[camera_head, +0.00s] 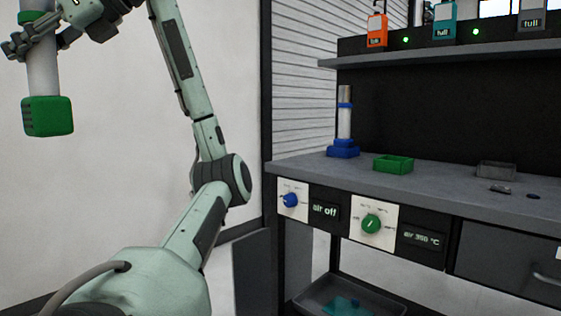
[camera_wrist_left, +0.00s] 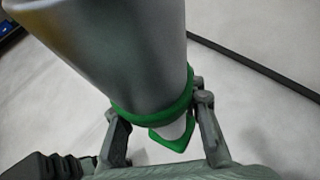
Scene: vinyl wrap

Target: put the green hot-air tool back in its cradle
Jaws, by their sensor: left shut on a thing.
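The green hot-air tool (camera_head: 47,116) is at the upper left of the head view, with a grey-white barrel, a green ring and a green block at its lower end. My left gripper (camera_head: 22,40) is shut on its barrel and holds it in the air, well left of the bench. In the left wrist view the barrel and green ring of the hot-air tool (camera_wrist_left: 150,105) sit between the fingers of my left gripper (camera_wrist_left: 165,140). A green open tray-like cradle (camera_head: 393,164) stands empty on the bench top. My right gripper is not in view.
A blue tool (camera_head: 344,135) stands upright in a blue base left of the green cradle. A grey cradle (camera_head: 497,170) and small dark items lie to the right on the bench (camera_head: 440,190). Knob panels are on the front edge. A shelf (camera_head: 450,52) overhangs the back.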

